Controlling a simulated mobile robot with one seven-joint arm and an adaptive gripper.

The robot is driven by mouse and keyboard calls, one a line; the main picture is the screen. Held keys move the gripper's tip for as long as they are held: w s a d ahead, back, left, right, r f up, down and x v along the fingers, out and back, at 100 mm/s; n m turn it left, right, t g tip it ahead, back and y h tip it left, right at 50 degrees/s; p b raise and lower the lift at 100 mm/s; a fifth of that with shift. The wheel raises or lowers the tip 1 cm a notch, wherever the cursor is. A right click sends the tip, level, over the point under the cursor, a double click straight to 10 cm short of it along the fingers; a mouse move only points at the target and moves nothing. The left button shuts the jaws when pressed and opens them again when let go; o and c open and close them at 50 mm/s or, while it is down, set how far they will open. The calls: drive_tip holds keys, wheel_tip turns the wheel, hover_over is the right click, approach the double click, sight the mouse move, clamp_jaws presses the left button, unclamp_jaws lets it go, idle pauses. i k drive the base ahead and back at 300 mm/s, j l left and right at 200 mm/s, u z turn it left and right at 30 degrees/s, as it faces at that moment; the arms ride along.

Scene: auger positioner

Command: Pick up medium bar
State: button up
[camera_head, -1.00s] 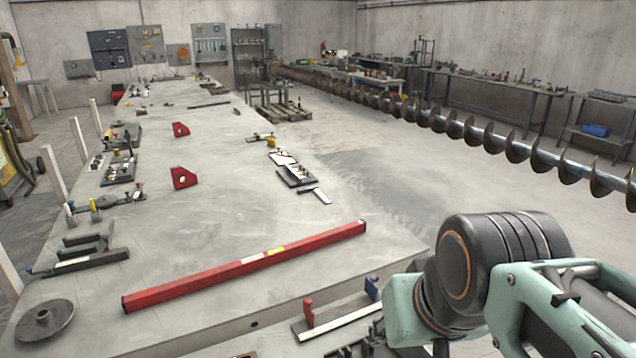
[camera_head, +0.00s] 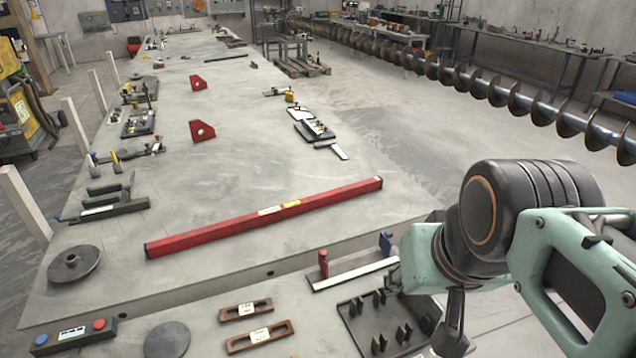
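No bar is plainly marked as the medium one. A long red bar (camera_head: 265,217) with white and yellow labels lies at a slant across the big grey table. Two short brown slotted bars with white labels, an upper one (camera_head: 232,312) and a lower one (camera_head: 240,346), lie on the near surface. A thin dark bar (camera_head: 226,57) lies far back. My arm reaches in at the right. A dark part at its end, seemingly my gripper (camera_head: 455,322), hangs at the bottom right, right of the brown bars; its fingers cannot be made out.
A dark tray with upright pieces (camera_head: 350,322) and a rail with red and blue handles (camera_head: 352,273) stand beside my arm. A button box (camera_head: 72,334) and grey discs, one at the left (camera_head: 74,264), lie nearby. The table behind the red bar has free room.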

sight(261, 336)
drive_tip(key=u, duration=1.1)
drive_tip(key=k+j+z, duration=0.15)
drive_tip(key=j, duration=0.15)
drive_tip(key=k+j+z, duration=0.2)
drive_tip(key=i+j, duration=0.05)
